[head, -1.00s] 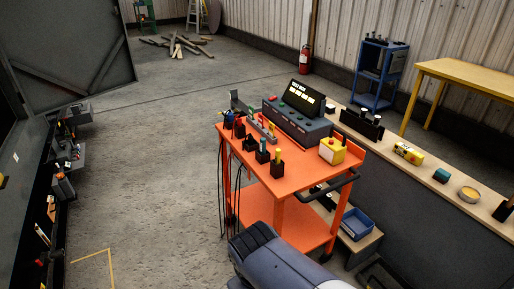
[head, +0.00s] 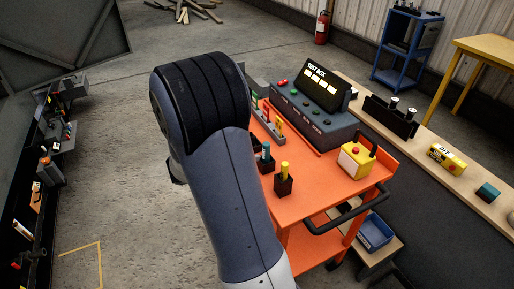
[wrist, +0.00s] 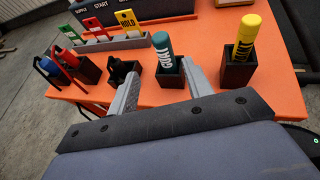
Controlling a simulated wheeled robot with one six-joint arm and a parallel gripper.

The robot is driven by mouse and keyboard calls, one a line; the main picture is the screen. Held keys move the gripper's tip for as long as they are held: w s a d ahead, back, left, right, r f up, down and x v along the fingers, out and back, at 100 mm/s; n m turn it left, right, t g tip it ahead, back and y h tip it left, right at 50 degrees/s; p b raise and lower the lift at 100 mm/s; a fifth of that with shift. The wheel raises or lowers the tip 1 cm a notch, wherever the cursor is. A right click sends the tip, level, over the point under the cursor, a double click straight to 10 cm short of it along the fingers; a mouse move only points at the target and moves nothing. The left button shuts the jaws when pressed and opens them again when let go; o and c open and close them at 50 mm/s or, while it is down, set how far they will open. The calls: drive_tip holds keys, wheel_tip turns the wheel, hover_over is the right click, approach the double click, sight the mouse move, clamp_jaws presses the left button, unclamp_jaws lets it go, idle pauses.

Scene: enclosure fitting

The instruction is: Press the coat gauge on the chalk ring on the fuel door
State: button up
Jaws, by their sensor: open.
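My gripper (wrist: 160,68) is open and empty in the wrist view, its two grey fingers apart. Beyond the fingertips a teal stick tool (wrist: 163,48) with white lettering stands tilted in a black holder. I cannot read its label surely, so I cannot tell if it is the coat gauge. A yellow stick tool (wrist: 244,38) stands in a holder to the right, and a black holder (wrist: 122,72) with a dark item is near the left finger. In the head view my arm hides the gripper; the teal tool (head: 266,151) and yellow tool (head: 284,170) show beside it. I cannot make out a fuel door or chalk ring.
The orange cart (head: 325,190) also carries a test box (head: 308,120), a tag rack (head: 268,122) and a yellow box (head: 356,160). Red and blue tools (wrist: 66,56) stand in holders at the left. A wooden-topped ledge (head: 420,140) borders the right. The floor left is open.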

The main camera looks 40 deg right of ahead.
sight(264, 150)
drive_tip(key=x, duration=0.5)
drive_tip(key=shift+d, duration=0.15)
drive_tip(key=x, duration=0.4)
drive_tip(key=shift+s+d+p, duration=0.35)
drive_tip(key=shift+p, duration=0.05)
drive_tip(key=shift+d+f, duration=0.2)
drive_tip(key=shift+d, duration=0.2)
clamp_jaws()
